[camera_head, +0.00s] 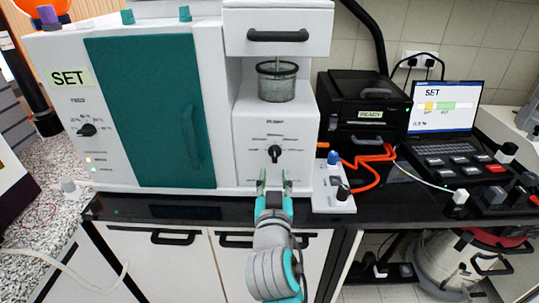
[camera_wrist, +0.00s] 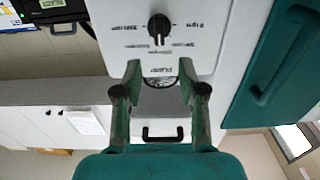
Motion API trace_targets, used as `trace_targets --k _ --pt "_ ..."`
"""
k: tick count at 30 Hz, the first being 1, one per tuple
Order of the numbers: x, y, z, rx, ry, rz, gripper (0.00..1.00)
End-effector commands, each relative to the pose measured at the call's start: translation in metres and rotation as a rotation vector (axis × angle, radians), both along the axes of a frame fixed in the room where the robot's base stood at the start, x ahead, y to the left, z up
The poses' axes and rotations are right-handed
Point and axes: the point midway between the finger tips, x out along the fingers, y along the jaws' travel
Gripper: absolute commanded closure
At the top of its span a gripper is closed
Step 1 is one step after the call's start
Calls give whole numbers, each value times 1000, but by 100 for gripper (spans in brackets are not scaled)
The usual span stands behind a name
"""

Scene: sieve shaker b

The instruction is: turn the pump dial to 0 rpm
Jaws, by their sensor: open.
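A black dial (camera_head: 275,153) sits on the front of the white middle housing, below a glass jar. Its grip bar looks about upright, with small printed marks around it that are hard to read in the head view. In the upside-down wrist view, the dial (camera_wrist: 159,27) is at top centre, with a mark that looks like "0 rpm" to its right. My gripper (camera_head: 275,183) is open and empty, just below the dial in the head view. In the wrist view, my gripper's fingertips (camera_wrist: 160,70) are spread apart and do not reach the dial.
A second black dial (camera_head: 86,130) is on the left panel beside a teal door (camera_head: 160,110). The jar (camera_head: 277,82) stands above the middle panel. A small white box (camera_head: 333,190) with knobs and an orange cable (camera_head: 372,165) lie close on the right.

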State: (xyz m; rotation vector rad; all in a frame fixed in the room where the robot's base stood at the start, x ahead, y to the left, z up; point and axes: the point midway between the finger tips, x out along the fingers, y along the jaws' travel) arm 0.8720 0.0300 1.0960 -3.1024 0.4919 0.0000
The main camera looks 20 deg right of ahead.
Motion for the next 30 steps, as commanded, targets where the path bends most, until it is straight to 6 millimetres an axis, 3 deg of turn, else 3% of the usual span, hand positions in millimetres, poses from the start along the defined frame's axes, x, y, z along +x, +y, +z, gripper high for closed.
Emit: trace_targets --k 9,15,29,30 --pt "53 -18 0 1 0 -2 59" --pt "78 -26 0 -1 0 -1 59" --pt "90 -30 0 -1 0 0 59" --pt "90 -30 0 -1 0 0 64"
